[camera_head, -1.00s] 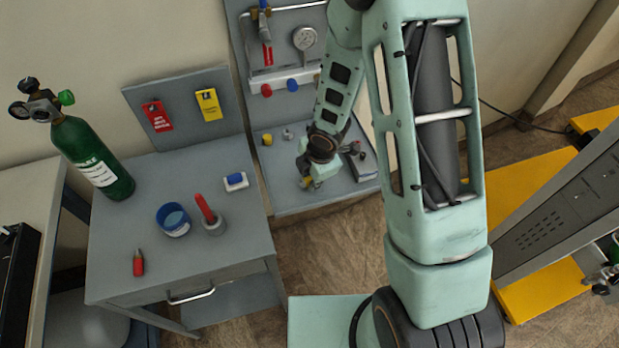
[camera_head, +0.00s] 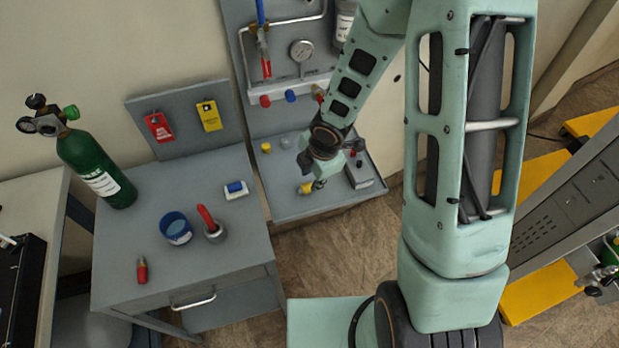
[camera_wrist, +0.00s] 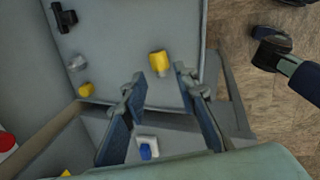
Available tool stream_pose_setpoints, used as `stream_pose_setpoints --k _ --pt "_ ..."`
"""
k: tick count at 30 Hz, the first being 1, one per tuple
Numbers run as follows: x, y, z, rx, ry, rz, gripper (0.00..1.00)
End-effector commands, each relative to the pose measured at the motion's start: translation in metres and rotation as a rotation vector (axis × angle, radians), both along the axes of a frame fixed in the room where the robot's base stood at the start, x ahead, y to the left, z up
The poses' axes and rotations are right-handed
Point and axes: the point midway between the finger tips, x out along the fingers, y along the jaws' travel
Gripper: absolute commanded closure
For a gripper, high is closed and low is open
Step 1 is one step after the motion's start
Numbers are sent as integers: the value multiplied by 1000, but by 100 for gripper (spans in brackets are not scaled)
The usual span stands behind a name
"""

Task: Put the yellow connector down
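The yellow connector (camera_head: 306,188) rests on its side on the grey shelf (camera_head: 290,210) below the wall panel, near the shelf's front edge. In the wrist view the connector (camera_wrist: 158,62) shows its yellow body and pale grey end, just past my fingertips and apart from them. My gripper (camera_wrist: 160,88) is open and empty, with a finger to each side of the view. In the head view my gripper (camera_head: 320,180) is low over the shelf, just right of the connector, and its fingers are partly hidden.
Another yellow fitting (camera_head: 266,148) and a grey fitting (camera_head: 285,142) stand at the shelf's back left. A grey box (camera_head: 360,176) lies at its right.

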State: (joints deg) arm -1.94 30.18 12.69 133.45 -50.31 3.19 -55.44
Motion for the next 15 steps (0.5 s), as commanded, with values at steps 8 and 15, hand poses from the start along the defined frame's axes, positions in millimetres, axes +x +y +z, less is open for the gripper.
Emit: stream_pose_setpoints --k 8,15 --pt "-9 -5 40 0 0 -2 73" --pt "-11 -6 45 -1 1 1 73"
